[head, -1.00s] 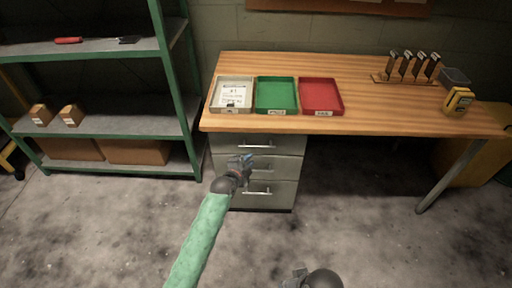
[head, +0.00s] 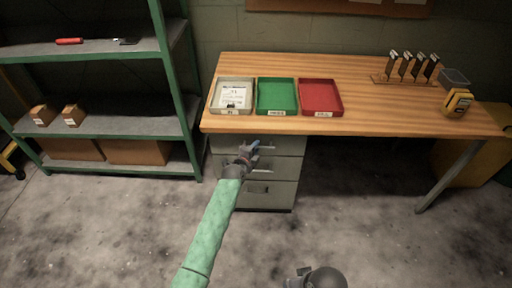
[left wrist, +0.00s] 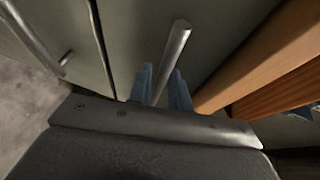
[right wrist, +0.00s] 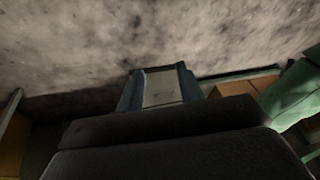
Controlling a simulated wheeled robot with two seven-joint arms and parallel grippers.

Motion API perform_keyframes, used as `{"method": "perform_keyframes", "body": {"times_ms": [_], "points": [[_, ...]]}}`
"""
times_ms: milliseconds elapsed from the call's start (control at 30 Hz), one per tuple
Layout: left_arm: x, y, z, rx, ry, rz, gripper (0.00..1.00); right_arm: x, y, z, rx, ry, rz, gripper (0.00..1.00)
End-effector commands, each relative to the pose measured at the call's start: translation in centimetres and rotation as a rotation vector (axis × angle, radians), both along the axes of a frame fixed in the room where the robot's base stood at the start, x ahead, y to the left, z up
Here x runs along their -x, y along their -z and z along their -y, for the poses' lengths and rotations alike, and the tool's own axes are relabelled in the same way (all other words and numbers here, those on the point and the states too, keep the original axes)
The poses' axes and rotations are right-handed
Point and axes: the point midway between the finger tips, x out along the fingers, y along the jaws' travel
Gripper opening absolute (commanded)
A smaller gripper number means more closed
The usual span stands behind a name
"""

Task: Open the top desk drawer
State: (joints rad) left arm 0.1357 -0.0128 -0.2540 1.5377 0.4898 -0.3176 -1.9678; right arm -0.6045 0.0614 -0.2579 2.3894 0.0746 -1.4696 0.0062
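The desk's grey drawer unit (head: 284,170) stands under the left part of the wooden desk. Its top drawer (head: 286,144) looks closed, flush with the fronts below. My left gripper (head: 251,148) is in front of the top drawer and partly hides its handle. In the left wrist view the bar handle (left wrist: 177,42) runs between the two blue fingers of my left gripper (left wrist: 161,84). Gaps show beside the bar, so the fingers look open around it. My right gripper (right wrist: 162,78) has its fingers spread apart, low and away from the desk.
The desk top (head: 370,119) carries a grey tray (head: 231,110), a green tray (head: 277,95), a red tray (head: 320,95), a tool rack (head: 404,80) and a yellow device (head: 457,102). A green shelf unit (head: 178,85) stands at left.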

Motion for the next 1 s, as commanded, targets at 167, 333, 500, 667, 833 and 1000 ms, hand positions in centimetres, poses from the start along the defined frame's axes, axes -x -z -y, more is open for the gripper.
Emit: {"method": "perform_keyframes", "body": {"times_ms": [167, 333, 500, 667, 833, 1000], "points": [[-0.4, 0.1, 0.2, -0.001, 0.000, -0.001, 0.20, 0.1, 0.0, 0.1, 0.003, 0.001, -0.005, 0.36], [-0.4, 0.1, 0.2, -0.001, 0.000, 0.000, 0.20, 0.2, 0.0, 0.2, 0.004, 0.001, -0.006, 0.36], [-0.4, 0.1, 0.2, -0.001, 0.000, -0.001, 0.00, 0.2, 0.0, 0.2, 0.005, 0.000, -0.006, 0.36], [-0.4, 0.1, 0.2, -0.001, 0.000, -0.001, 0.00, 0.2, 0.0, 0.1, 0.003, 0.000, -0.004, 0.36], [0.2, 0.0, 0.2, 0.000, 0.000, -0.001, 0.00, 0.2, -0.4, 0.2, 0.008, 0.000, -0.010, 0.36], [2.4, 0.0, 0.1, -0.004, 0.002, -0.002, 0.00, 0.4, -2.3, 1.3, 0.031, 0.011, -0.032, 0.36]]}}
